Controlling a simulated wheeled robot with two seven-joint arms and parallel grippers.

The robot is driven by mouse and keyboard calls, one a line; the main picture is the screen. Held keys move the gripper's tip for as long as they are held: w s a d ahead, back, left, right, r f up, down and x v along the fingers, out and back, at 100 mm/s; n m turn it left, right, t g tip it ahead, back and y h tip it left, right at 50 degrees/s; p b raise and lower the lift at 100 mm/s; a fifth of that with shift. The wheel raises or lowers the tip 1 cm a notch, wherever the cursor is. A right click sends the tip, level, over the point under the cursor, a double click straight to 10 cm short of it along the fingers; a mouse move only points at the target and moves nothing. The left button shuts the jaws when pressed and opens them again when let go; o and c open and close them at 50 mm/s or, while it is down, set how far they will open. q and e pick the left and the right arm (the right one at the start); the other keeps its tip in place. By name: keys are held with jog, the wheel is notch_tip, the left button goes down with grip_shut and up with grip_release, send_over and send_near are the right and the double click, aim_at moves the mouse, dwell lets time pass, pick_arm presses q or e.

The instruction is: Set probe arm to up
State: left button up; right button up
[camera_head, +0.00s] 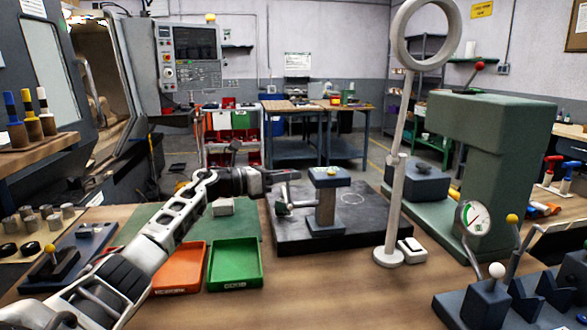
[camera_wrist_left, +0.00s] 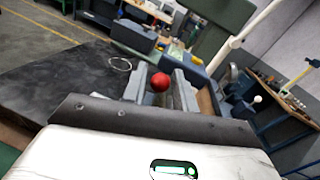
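My left gripper (camera_head: 290,176) reaches in from the left, just left of the head and above the side piece. In the left wrist view a red ball (camera_wrist_left: 160,82) shows between two grey finger-like parts. I cannot tell whether they grip it. My right gripper is out of view.
A tall pale stand with a ring (camera_head: 391,200) rises right of the plate, before a green press (camera_head: 490,150). Orange (camera_head: 180,268) and green (camera_head: 235,264) trays lie in front. A dial gauge (camera_head: 473,218) and blocks fill the right front.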

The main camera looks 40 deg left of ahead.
pick_arm(q)
jog(key=shift+x, duration=0.95)
jog(key=shift+c, duration=0.3)
grip_shut()
